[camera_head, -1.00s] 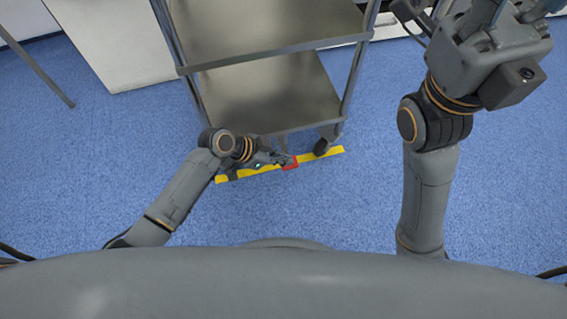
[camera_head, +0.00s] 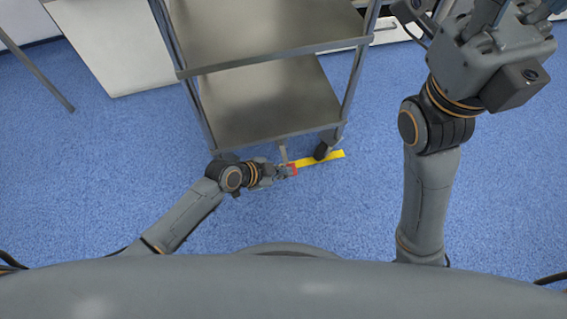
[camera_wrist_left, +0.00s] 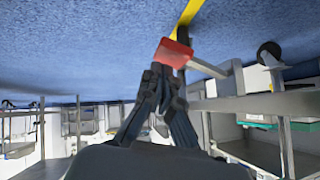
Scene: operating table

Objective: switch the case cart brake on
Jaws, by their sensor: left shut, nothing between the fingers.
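The case cart (camera_head: 268,105) is a steel cart with flat shelves, in the upper middle of the head view. Its brake is a red pedal (camera_head: 293,169) on a grey lever (camera_head: 283,152) below the front edge of the bottom shelf. My left gripper (camera_head: 285,172) is shut and empty, right at the red pedal and partly covering it. In the left wrist view the fingertips (camera_wrist_left: 165,72) sit just at the red pedal (camera_wrist_left: 173,53); I cannot tell whether they touch it. My right gripper (camera_head: 515,12) is high at the upper right, its fingers cut off by the picture edge.
A black caster (camera_head: 321,150) stands at the cart's right front corner. White cabinets (camera_head: 115,45) stand behind.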

